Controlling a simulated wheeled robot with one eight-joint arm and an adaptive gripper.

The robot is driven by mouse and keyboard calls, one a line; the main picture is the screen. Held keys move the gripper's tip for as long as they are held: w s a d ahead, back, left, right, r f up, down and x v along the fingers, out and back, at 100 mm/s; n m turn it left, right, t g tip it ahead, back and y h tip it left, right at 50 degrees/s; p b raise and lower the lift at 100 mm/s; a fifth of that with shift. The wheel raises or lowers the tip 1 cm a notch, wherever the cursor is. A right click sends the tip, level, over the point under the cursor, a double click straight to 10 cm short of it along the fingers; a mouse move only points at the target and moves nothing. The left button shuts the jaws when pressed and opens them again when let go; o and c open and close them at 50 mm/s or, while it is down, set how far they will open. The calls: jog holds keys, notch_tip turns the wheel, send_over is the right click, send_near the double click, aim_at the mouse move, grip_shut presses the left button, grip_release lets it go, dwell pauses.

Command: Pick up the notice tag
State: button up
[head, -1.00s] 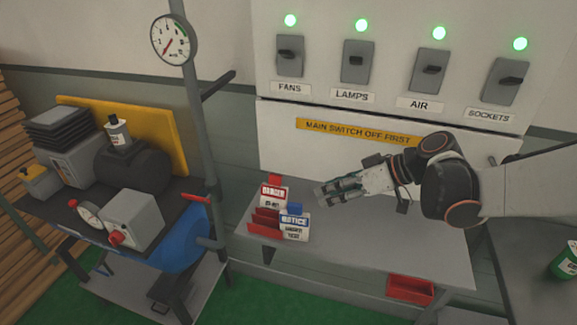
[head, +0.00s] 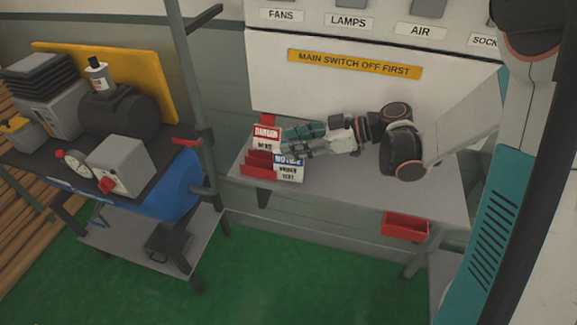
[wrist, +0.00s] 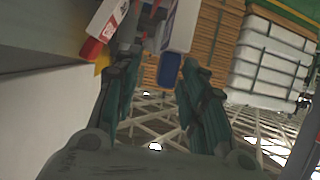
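The notice tag (head: 289,172) is white with a blue band and stands in a small red rack (head: 258,170) on the grey bench. Its blue end (wrist: 169,70) shows between my fingers in the wrist view. My gripper (head: 287,140) is at the rack from the right, close to the tag's top, which it hides in the head view. The fingers (wrist: 158,72) are spread apart, with no clear grip on the tag. A red and white danger tag (head: 266,133) stands behind the notice tag and shows at upper left in the wrist view (wrist: 104,22).
The grey bench (head: 350,190) is clear to the right of the rack. A red bin (head: 405,226) hangs at its front edge. A grey post (head: 190,80) stands left of the rack, beside a cart with a blue tank (head: 165,190). The switch panel (head: 275,85) is behind.

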aim_at(274, 151)
jog(key=shift+s+b+x, duration=0.2)
jog(key=shift+b+x, duration=0.9)
jog(key=shift+x, duration=1.95)
jog(key=shift+a+r, duration=0.1)
jog(key=shift+r, duration=0.05)
grip_shut()
